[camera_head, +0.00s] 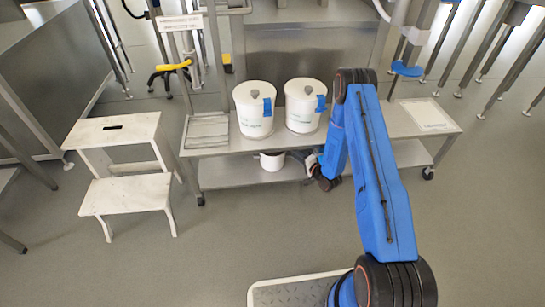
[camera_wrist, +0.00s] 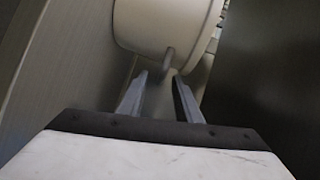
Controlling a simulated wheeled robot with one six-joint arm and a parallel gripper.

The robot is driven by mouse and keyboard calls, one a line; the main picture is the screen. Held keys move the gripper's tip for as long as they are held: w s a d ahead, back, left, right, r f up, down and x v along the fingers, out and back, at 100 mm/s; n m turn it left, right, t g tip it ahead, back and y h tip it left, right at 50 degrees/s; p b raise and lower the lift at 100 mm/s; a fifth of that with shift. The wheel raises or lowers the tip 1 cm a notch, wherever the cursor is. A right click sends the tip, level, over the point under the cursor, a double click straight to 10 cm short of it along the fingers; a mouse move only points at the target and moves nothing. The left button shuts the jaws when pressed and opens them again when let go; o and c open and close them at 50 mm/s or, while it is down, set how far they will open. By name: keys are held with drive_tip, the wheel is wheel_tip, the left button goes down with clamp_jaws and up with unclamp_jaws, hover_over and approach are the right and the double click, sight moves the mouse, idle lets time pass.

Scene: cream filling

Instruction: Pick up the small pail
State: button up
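The small pail (camera_head: 272,161) is white and stands on the lower shelf of the metal cart, beneath the tabletop. In the wrist view, the pail (camera_wrist: 160,28) fills the top middle, with a small grey peg-like part (camera_wrist: 168,58) on its side facing me. My gripper (camera_wrist: 160,76) is open, with its two fingers apart and nothing held between them. The fingertips are close to the peg; I cannot tell whether they touch the pail. In the head view, my gripper (camera_head: 311,164) is just right of the pail, partly hidden by my arm and the tabletop.
Two larger white lidded pails with blue tags, a left one (camera_head: 254,112) and a right one (camera_head: 304,108), stand on the cart's top (camera_head: 215,147). This top overhangs the lower shelf (camera_head: 235,177). A white step stool (camera_head: 125,190) stands left. Floor in front is clear.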

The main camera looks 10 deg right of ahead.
drive_tip(key=shift+w+a, duration=0.15)
drive_tip(key=shift+w, duration=0.1)
clamp_jaws()
